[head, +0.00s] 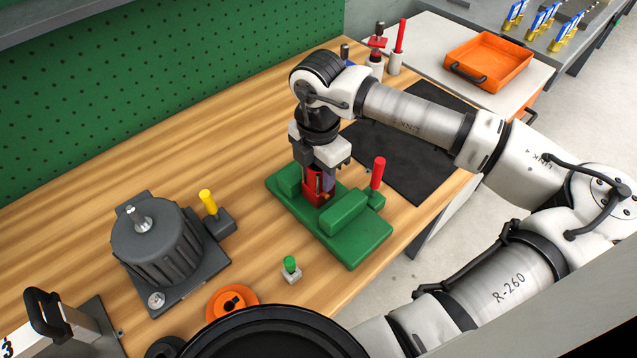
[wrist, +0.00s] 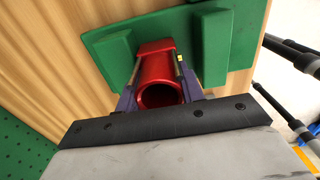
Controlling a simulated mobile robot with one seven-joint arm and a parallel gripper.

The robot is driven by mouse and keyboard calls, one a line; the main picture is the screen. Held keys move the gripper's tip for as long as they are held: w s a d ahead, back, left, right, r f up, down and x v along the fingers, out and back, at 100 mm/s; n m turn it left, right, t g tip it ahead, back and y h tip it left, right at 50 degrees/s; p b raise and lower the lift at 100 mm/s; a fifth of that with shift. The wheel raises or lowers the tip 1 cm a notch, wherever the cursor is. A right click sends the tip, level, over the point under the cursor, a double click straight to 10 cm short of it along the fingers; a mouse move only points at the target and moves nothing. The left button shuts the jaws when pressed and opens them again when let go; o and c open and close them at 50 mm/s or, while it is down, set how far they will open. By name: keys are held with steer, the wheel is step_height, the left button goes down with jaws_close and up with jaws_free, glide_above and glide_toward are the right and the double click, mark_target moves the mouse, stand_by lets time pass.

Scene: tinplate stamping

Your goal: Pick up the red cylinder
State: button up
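The red cylinder (wrist: 160,82) is a hollow, open-ended tube in the wrist view, standing at a red block (wrist: 154,47) on the green fixture (wrist: 118,70). In the head view the red cylinder (head: 312,182) shows partly, under my gripper (head: 319,190), in the green fixture (head: 352,240) on the wooden bench. My gripper (wrist: 158,68) points down, with one finger on each side of the cylinder. The fingers lie very close to its sides; whether they press on it cannot be told. The fingers hide parts of its sides.
A red-handled clamp (head: 377,174) stands on the fixture's right side. A dark grey motor-like housing (head: 158,245), a yellow-handled piece (head: 209,203), a green-topped button (head: 290,266) and an orange ring (head: 222,304) lie left and in front. An orange tray (head: 490,60) sits at the back right.

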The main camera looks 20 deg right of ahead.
steer(key=c, duration=0.6)
steer(key=shift+r, duration=0.1)
steer(key=shift+c, duration=0.2)
